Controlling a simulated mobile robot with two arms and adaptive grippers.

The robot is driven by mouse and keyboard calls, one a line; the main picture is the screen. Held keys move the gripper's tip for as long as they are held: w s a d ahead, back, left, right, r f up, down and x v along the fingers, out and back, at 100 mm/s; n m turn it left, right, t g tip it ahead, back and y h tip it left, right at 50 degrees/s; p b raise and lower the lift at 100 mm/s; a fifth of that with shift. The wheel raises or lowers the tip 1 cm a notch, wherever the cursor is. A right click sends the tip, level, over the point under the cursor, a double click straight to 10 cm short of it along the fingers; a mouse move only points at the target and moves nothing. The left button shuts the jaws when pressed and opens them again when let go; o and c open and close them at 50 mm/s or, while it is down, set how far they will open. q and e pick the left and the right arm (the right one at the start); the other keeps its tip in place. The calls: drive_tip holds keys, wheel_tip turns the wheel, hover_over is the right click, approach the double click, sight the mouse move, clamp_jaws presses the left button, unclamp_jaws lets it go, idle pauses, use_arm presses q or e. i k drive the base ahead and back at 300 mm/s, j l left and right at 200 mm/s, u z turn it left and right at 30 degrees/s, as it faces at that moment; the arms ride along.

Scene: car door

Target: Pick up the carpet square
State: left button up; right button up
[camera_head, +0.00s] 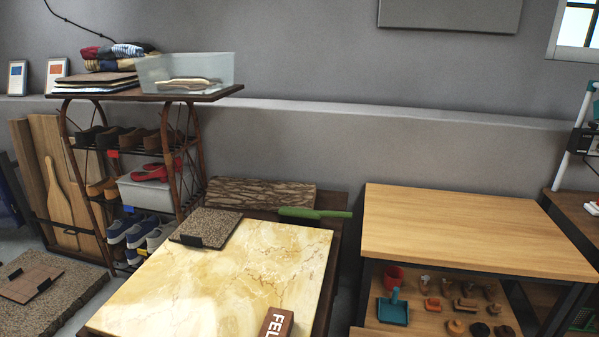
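A flat, speckled brown-grey square (207,224), which looks like the carpet square, lies on the far left corner of the yellow marble-topped table (200,287). A small black piece (202,241) sits at its near edge. Neither of my grippers shows in the head view, and nothing is seen touching the square.
A brown block with white letters "FEL" (276,324) stands at the table's near edge, cut off by the frame. Behind are a bark-like slab (262,191) and a green-handled tool (314,213). A shoe rack (188,162) stands left. The wooden table (470,229) at right is bare on top.

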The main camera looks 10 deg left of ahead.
sight(211, 228)
drive_tip(key=j, duration=0.75)
drive_tip(key=j+z, duration=0.2)
drive_tip(key=j, duration=0.25)
drive_tip(key=j+z, duration=0.15)
drive_tip(key=j, duration=0.25)
drive_tip(key=k+j+z, duration=0.2)
drive_tip(key=j, duration=0.25)
drive_tip(key=j+z, duration=0.2)
drive_tip(key=j, duration=0.25)
drive_tip(key=k+j+z, duration=0.2)
drive_tip(key=j, duration=0.15)
drive_tip(key=k+j+z, duration=0.15)
drive_tip(key=j, duration=0.25)
